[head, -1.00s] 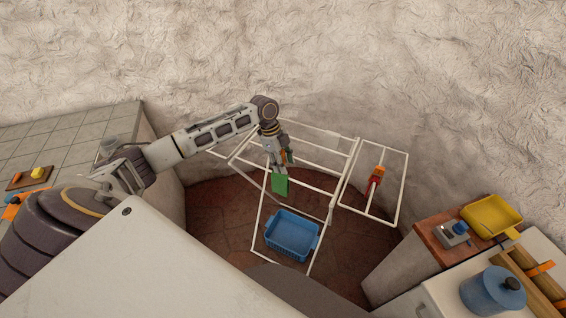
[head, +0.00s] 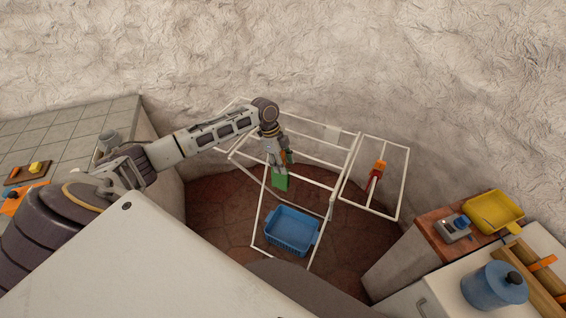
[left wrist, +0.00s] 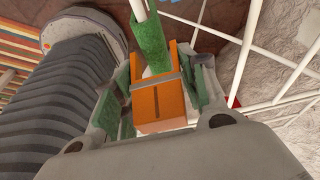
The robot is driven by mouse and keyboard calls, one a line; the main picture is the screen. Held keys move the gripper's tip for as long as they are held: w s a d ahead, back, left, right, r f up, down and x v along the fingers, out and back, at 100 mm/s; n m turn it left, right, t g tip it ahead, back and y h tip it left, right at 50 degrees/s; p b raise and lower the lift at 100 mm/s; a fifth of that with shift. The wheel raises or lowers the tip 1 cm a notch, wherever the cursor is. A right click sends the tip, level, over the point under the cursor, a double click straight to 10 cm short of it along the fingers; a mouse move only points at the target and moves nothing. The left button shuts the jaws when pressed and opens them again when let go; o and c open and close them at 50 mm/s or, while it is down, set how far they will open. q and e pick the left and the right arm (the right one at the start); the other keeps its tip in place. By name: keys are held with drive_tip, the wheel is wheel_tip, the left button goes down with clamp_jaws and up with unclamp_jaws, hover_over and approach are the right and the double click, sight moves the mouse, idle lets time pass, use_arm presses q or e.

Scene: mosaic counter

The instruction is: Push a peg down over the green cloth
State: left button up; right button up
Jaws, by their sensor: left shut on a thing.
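The green cloth (head: 280,180) hangs on a rod of the white drying rack (head: 345,165). In the left wrist view the cloth (left wrist: 152,42) is draped around the white rod. My left gripper (head: 277,163) is over the rack, right at the cloth's top. In the left wrist view, my left gripper (left wrist: 152,95) is shut on an orange peg (left wrist: 160,105) between its green-padded fingers. The peg's two prongs point toward the cloth, and the cloth's fold shows between them. How far the prongs reach over the rod is hard to tell. My right gripper is not in view.
A blue basket (head: 292,231) is below the rack. A red item with an orange top (head: 377,172) is on the rack's right wing. Counters stand left and right; the right one holds a yellow tray (head: 493,212) and a blue pot (head: 494,289). A rough wall is behind.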

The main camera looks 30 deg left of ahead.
use_arm(q)
drive_tip(key=shift+f+b, duration=0.55)
drive_tip(key=shift+f, duration=0.1)
drive_tip(key=shift+f+b, duration=0.3)
drive_tip(key=shift+f, duration=0.85)
drive_tip(key=o, duration=0.9)
drive_tip(key=shift+r, duration=0.1)
drive_tip(key=v, duration=1.1)
drive_tip(key=shift+r, duration=0.35)
drive_tip(key=shift+a+f, duration=0.1)
drive_tip(key=shift+a, duration=0.05)
